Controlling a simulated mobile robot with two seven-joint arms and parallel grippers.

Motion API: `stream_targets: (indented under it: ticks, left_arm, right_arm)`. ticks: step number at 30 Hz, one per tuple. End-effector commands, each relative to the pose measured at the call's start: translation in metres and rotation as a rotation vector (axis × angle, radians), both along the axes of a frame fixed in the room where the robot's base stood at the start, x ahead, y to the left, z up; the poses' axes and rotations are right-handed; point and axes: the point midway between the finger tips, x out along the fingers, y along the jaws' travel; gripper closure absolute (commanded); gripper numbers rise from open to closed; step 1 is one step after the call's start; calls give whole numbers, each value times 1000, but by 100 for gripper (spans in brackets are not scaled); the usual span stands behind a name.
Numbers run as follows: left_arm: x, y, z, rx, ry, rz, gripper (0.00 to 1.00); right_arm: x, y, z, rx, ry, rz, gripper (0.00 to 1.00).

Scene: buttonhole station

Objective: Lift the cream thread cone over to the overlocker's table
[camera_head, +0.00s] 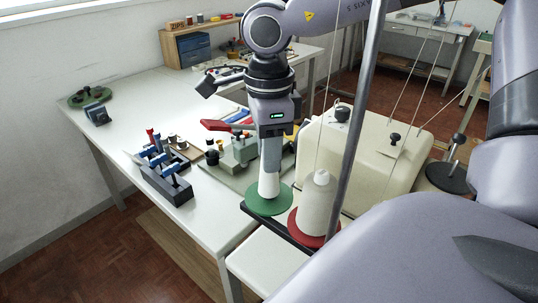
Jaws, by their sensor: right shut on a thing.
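My right gripper (271,158) points down at the near right corner of the white table. It is shut on the upper part of the cream thread cone (268,187). The cone is upright over a green disc (268,203); I cannot tell whether its base touches the disc. A second pale cone (319,200) stands upright on a red disc (298,235), just right of the held one. A large cream machine (360,155), apparently the overlocker, stands behind it. My left gripper is not in view.
A thin grey pole (357,125) and threads rise beside the second cone. A green-grey machine with a red lever (216,126) and a dark rack of blue-handled tools (164,179) stand to the left.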

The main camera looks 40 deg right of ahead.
Motion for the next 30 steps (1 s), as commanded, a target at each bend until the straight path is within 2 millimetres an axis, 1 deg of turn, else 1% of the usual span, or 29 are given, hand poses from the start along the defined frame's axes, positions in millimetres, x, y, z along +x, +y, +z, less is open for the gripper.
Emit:
stream_targets:
  ticks: [3, 9, 13, 16, 19, 30]
  left_arm:
    - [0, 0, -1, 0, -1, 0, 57]
    - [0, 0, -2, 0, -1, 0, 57]
    - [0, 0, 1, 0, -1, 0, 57]
    - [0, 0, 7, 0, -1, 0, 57]
    - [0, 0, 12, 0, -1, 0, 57]
    - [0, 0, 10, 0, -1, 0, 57]
  right_arm:
    - [1, 0, 24, 0, -7, -1, 99]
    - [1, 0, 64, 0, -5, 0, 99]
    - [1, 0, 83, -1, -3, 0, 99]
    - [0, 0, 96, 0, -1, 0, 99]
    - [0, 0, 103, 1, -1, 1, 99]
    - [0, 0, 101, 1, -1, 1, 99]
